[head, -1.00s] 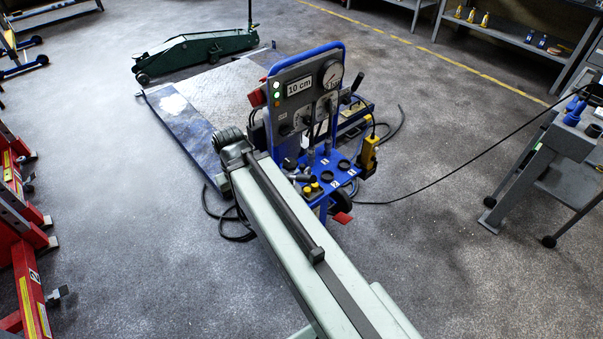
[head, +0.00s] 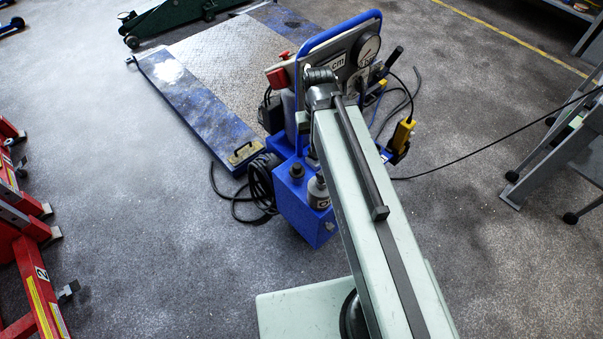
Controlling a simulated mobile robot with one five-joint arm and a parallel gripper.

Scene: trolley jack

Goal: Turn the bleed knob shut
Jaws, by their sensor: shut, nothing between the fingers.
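No bleed knob can be made out. A green trolley jack (head: 165,17) stands at the top left, cut off by the picture's edge. A blue-framed hydraulic cart (head: 306,218) stands in the middle, with a grey panel bearing a round gauge (head: 368,50). My arm crosses in front of the cart and hides much of its panel and lower front. The arm's dark far joint shows before the panel, but my gripper's fingers do not show. Whether the arm touches the cart cannot be told.
A blue-edged platform (head: 215,45) lies behind the cart. Coiled black hose (head: 262,186) lies at its left, and a cable (head: 480,160) runs right to a grey stand (head: 560,150). Red equipment (head: 25,235) stands at left. Floor between it and the cart is clear.

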